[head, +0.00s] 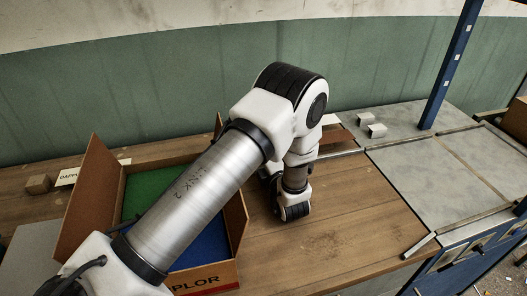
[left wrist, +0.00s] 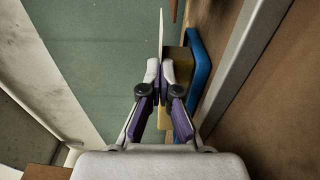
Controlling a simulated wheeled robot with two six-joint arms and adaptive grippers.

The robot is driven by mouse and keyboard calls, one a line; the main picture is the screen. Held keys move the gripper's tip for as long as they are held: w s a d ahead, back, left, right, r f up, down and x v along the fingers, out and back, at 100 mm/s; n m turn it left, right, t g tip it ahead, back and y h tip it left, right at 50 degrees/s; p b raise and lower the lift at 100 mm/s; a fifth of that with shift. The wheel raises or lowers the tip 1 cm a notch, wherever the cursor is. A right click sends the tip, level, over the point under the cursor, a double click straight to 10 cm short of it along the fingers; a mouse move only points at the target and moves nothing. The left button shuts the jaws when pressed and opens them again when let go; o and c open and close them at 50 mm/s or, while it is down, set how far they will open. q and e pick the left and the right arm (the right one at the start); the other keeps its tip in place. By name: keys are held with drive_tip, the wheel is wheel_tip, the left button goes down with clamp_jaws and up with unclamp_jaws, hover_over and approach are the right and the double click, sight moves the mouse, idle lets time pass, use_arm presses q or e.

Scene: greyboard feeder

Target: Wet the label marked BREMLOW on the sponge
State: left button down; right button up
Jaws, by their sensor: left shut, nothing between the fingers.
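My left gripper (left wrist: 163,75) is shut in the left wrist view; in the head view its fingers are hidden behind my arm. A thin white card-like thing (left wrist: 161,32) shows edge-on just past the fingertips; I cannot tell whether it touches them. A yellowish block (left wrist: 185,62), perhaps the sponge, sits by a blue tray (left wrist: 202,70) close to the right of the fingers. No BREMLOW lettering is readable. A white card reading "DAPP..." (head: 68,176) stands at the left in the head view. My right gripper is not in view.
An open cardboard box (head: 88,190) with green and blue inside and "PLOR" on its front lies under my arm. A small brown block (head: 38,184) is at the left. Two small grey blocks (head: 377,131) lie at the back right. The wooden tabletop (head: 345,220) right of my arm is clear.

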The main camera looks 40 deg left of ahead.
use_arm(q)
drive_tip(key=shift+r, duration=0.1)
wheel_tip(320, 180, up, 5)
drive_tip(key=p, duration=0.3)
idle(0.4)
